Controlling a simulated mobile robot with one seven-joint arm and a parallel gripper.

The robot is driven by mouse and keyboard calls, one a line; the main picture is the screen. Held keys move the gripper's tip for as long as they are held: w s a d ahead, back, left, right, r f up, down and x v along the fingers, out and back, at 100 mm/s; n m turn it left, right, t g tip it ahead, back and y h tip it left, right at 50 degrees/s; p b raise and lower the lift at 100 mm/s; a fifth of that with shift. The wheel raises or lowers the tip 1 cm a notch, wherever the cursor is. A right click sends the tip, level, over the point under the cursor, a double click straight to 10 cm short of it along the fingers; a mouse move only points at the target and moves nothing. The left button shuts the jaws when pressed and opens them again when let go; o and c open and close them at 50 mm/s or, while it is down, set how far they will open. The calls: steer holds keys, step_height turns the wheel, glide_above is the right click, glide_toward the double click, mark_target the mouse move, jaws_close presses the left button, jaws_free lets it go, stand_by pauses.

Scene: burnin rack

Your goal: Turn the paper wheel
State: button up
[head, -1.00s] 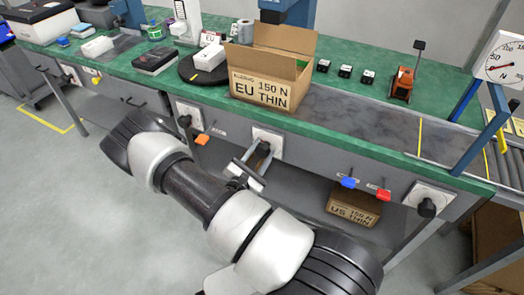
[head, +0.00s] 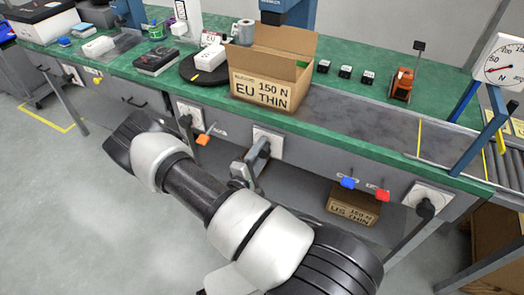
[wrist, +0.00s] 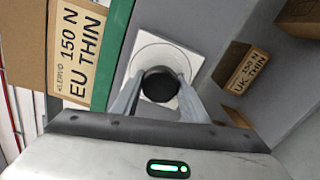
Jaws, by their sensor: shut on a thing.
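A black wheel (wrist: 160,84) on a square white plate (wrist: 174,50) sits in the middle of the bench's front panel. In the wrist view my gripper (wrist: 158,100) has one finger on each side of the wheel and is shut on it. In the head view my gripper (head: 257,160) reaches this middle wheel, and its plate (head: 268,140) shows behind. The fingers and wrist hide part of the wheel. I cannot read a label that names it as the paper wheel.
Similar wheels stand at the panel's left (head: 185,120) and right (head: 426,208). Orange (head: 203,140), blue (head: 348,183) and red (head: 383,194) handles lie between. An open EU THIN carton (head: 262,92) stands above on the green bench. A dial (head: 497,68) is at the right.

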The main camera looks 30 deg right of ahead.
steer(key=shift+m, duration=0.4)
steer(key=o, duration=1)
steer(key=p+v, duration=0.1)
steer(key=v, duration=1.6)
steer(key=shift+s+a+p, duration=0.15)
steer(key=shift+a+p, duration=0.05)
steer(key=shift+p, duration=0.2)
